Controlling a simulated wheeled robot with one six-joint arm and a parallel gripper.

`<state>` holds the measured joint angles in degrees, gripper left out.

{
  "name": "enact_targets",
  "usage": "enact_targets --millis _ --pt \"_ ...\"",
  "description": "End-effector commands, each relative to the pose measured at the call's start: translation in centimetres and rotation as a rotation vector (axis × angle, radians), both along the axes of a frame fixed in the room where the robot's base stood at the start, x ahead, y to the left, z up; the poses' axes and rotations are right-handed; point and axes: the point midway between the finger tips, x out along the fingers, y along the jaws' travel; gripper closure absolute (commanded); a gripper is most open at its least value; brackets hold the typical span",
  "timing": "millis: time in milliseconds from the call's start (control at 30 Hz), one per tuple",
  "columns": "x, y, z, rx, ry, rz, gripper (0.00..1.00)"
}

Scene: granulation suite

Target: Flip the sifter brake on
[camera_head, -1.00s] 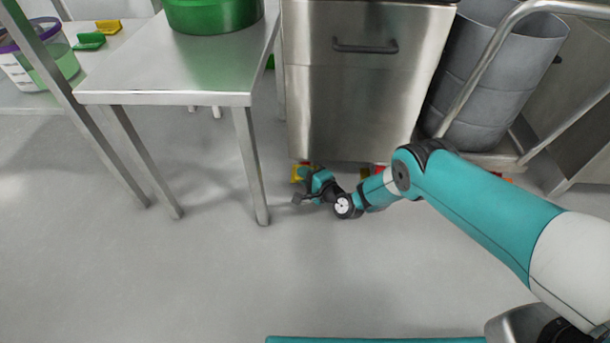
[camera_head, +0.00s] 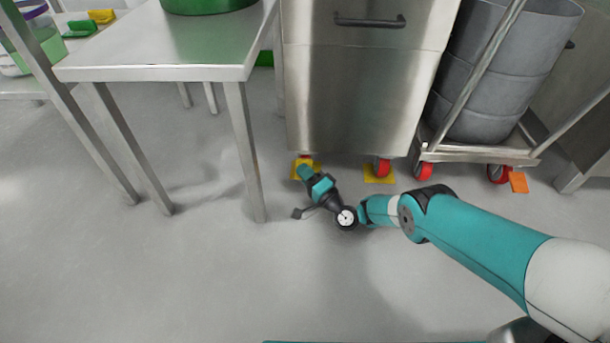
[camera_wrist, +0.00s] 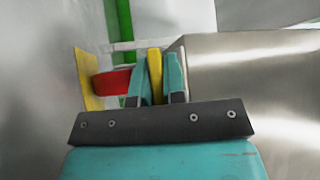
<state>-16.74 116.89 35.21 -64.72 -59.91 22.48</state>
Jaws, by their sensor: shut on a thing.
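The steel cabinet on casters, which I take to be the sifter (camera_head: 360,105), stands ahead; the name is not readable. At its front left caster, my gripper (camera_head: 305,172) reaches low, near the floor. In the wrist view my gripper (camera_wrist: 157,72) has its two teal fingers closed on a thin yellow lever (camera_wrist: 155,72), apparently the brake. The caster's red wheel (camera_wrist: 112,82) is just left of the fingers, with a yellow plate (camera_wrist: 87,78) beyond it. In the head view my gripper mostly hides this caster and its lever.
A steel table (camera_head: 165,73) with close legs stands left of my gripper. Another red caster (camera_head: 382,167) sits on a yellow pad (camera_head: 378,178). A trolley (camera_head: 480,154) with grey bins (camera_head: 490,90) stands right. An orange pad (camera_head: 518,182) lies beside it. The front floor is clear.

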Motion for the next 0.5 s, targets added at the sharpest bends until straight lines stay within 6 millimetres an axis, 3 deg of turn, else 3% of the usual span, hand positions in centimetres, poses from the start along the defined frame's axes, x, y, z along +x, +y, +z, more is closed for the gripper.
enact_targets --millis 367,400,500 --pt "-0.08 0.11 -0.1 -0.004 -0.005 0.002 1.0" --pt "-0.08 0.11 -0.1 -0.004 -0.005 0.002 0.82" --pt "-0.06 0.08 -0.09 -0.004 -0.004 0.002 0.64"
